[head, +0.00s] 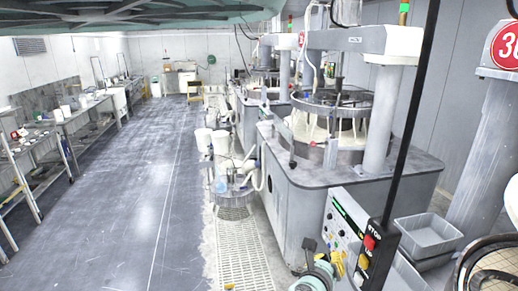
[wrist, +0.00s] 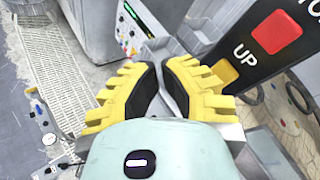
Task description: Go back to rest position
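My gripper (wrist: 159,66) has yellow ribbed fingers with black inner pads on a pale teal wrist. Its fingertips come close together in the wrist view, with a narrow gap between them and nothing held. In the head view my gripper (head: 338,264) shows low at the bottom centre, in front of the green-lit control panel (head: 346,226). A black hanging pendant (head: 371,247) with a red stop button and a yellow UP button is just to its right. In the wrist view the pendant (wrist: 249,56) is at upper right, beyond the right finger; it appears apart from it.
Polishing machines (head: 300,195) line the right side. Grey bins (head: 428,236) stand right of the pendant. White buckets (head: 220,142) stand by the floor grate (head: 243,255). A workbench (head: 60,128) runs along the left. The aisle floor (head: 140,195) is clear.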

